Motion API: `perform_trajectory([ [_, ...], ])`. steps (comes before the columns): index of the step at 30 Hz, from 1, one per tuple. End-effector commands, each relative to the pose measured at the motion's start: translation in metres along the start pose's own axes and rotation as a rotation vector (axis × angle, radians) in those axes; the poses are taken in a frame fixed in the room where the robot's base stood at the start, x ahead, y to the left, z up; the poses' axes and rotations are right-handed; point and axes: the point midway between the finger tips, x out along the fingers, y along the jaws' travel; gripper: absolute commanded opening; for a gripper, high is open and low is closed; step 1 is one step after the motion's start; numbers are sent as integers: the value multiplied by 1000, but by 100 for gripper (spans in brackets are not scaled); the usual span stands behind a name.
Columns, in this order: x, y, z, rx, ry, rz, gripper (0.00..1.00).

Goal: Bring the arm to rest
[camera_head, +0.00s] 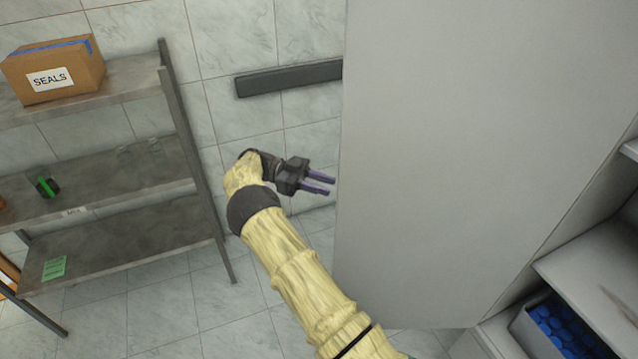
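My arm (290,268) reaches up from the bottom of the head view, pale yellow with dark joint bands. It bends at the wrist, and my gripper (325,183) points right. Its two purple fingers lie parallel with a narrow gap between them. Nothing shows between the fingers. The gripper is just left of the edge of a large grey panel (460,150), and I cannot tell whether it touches it.
A grey metal shelf (110,245) stands on the left. It holds a cardboard box (55,72) marked SEALS, a dark and green item (46,187) and a green label (54,268). A bin of blue caps (565,330) is at lower right. A dark bar (288,78) is on the tiled wall.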

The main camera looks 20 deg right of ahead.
Motion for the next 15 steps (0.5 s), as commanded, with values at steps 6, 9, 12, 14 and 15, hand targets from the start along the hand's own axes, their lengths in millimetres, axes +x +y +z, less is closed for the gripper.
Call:
perform_trajectory([
  [6, 7, -5, -1, 1, -1, 15, 32],
  [9, 6, -4, -1, 1, -1, 13, 32],
  [12, 7, -6, -3, 8, -1, 1, 32],
  [14, 11, -12, -8, 23, 1, -21, 32],
  [15, 15, -18, -12, 37, 3, -45, 32],
])
